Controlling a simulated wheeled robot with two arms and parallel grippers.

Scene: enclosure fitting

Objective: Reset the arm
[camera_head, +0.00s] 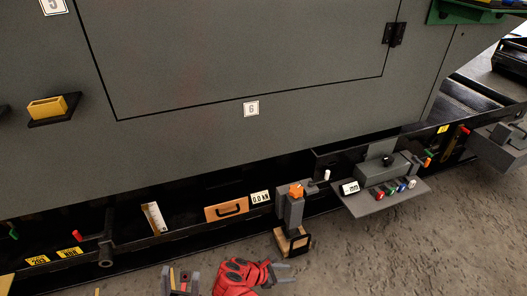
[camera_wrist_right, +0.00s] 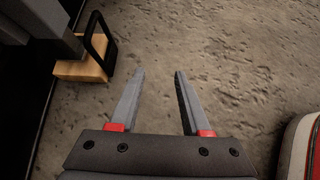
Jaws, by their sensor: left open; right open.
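My left gripper (camera_head: 180,271) shows at the bottom edge of the head view, its fingers apart and nothing seen between them. My right gripper (camera_head: 287,272) is just right of it, at the end of a red arm link of mine, with its fingers spread. In the right wrist view the right gripper (camera_wrist_right: 157,73) is open and empty above the rough ground. Most of both arms is out of view.
A wooden block with a black handle (camera_head: 292,244) is under a grey post (camera_head: 293,208) with an orange top; the block (camera_wrist_right: 80,70) is left of my right fingers. The large grey enclosure (camera_head: 200,65) fills the back. A grey shelf (camera_head: 405,200) with coloured knobs juts out at right.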

